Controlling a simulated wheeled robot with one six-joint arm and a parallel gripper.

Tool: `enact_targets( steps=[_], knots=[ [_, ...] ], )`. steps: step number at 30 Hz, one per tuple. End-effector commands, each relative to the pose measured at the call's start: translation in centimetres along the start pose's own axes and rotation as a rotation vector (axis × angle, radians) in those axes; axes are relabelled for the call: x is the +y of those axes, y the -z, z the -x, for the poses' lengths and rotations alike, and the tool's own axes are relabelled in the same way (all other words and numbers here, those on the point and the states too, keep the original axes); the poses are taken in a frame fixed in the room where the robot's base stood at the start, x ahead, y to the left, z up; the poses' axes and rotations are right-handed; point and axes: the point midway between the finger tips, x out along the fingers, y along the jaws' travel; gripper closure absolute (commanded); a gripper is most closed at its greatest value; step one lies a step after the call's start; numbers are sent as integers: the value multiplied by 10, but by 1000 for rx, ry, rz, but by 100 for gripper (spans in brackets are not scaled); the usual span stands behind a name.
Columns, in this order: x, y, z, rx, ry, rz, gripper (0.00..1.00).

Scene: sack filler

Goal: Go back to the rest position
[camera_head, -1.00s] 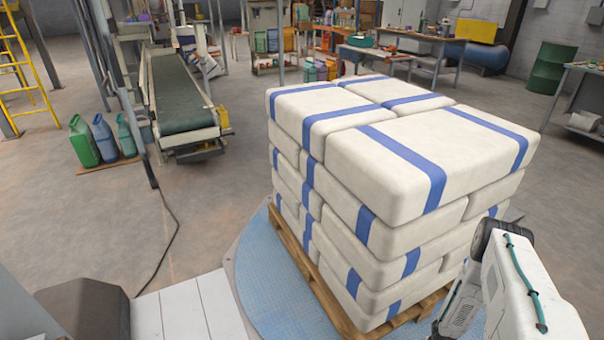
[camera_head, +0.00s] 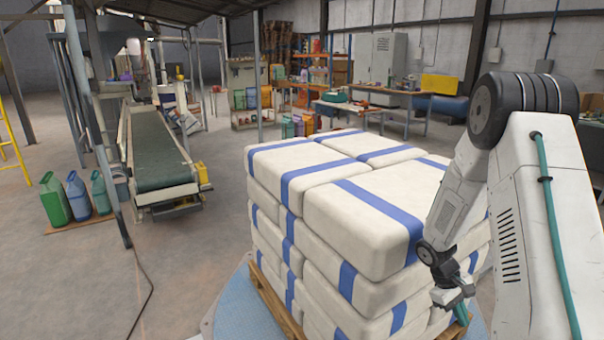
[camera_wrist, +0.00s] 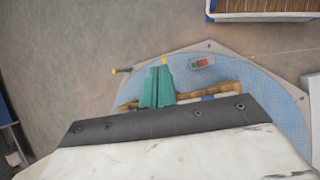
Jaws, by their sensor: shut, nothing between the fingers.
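My arm is folded at the right of the head view, with my gripper (camera_head: 462,314) hanging low in front of the stack's right side. Its teal fingers also show in the wrist view (camera_wrist: 157,88), shut with nothing held. The stack of white sacks (camera_head: 375,215) with blue bands stands on a wooden pallet (camera_head: 277,298). The pallet rests on a round blue plate (camera_head: 238,305). My arm hides part of the stack's right side. I cannot tell the exact gap between the gripper and the sacks.
A conveyor (camera_head: 160,150) with a green belt stands at the left. Workbenches (camera_head: 375,106) stand at the back. The floor at the left front is open.

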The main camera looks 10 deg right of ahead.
Motion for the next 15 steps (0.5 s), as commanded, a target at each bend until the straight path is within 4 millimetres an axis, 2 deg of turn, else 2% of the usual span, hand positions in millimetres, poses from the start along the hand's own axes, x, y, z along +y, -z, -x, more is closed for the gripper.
enact_targets(
  steps=[1,6,12,15],
  knots=[
    [-4,-12,23,4,5,-29,100],
    [-32,-56,90,5,52,-127,100],
    [-77,-113,159,38,126,-218,100],
    [-102,-142,186,65,168,-249,100]
  ],
)
